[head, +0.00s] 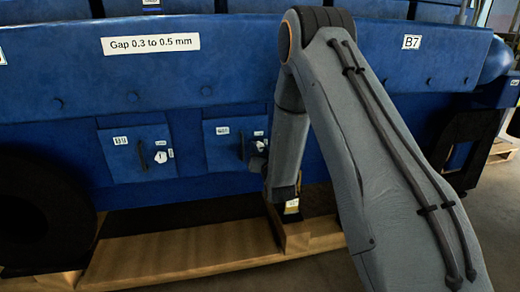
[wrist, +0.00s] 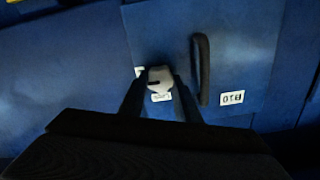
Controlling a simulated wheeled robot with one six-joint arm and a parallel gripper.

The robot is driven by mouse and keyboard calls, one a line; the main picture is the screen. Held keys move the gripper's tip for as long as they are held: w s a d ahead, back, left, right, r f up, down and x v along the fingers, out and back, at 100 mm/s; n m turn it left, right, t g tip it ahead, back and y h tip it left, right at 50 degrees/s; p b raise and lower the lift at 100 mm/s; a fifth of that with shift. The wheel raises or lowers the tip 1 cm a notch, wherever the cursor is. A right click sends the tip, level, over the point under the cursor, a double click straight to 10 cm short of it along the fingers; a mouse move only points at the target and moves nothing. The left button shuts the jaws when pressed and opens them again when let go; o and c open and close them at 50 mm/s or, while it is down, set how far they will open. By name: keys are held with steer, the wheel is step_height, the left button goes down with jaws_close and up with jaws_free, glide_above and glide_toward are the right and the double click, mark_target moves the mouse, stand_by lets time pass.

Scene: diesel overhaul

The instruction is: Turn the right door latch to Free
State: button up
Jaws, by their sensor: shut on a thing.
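The right door (head: 224,150) is a blue panel low on the engine's side, with a dark bar handle (head: 242,147). Its white latch knob (wrist: 160,77) sits beside the handle in the wrist view, where the door (wrist: 245,50) appears upside down. My gripper (wrist: 160,79) is shut on the latch, one dark finger on each side. The knob has a dark mark on its face. Small white labels sit beside and below it, partly hidden and unreadable. In the head view my gripper (head: 258,160) is at the door's right edge, and the latch is mostly hidden.
The left door (head: 130,152) has its own handle and white latch (head: 161,157). A bar handle (wrist: 202,68) stands close to my fingers in the wrist view. A wooden beam (head: 170,258) runs along the floor below the engine. A "B10" label (wrist: 232,98) is on the door.

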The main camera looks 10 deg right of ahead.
stand_by(0.4)
steer(key=o, duration=1)
steer(key=shift+o, duration=0.2)
steer(key=s, duration=0.7)
steer(key=shift+s+p, duration=0.35)
steer(key=shift+s, duration=0.05)
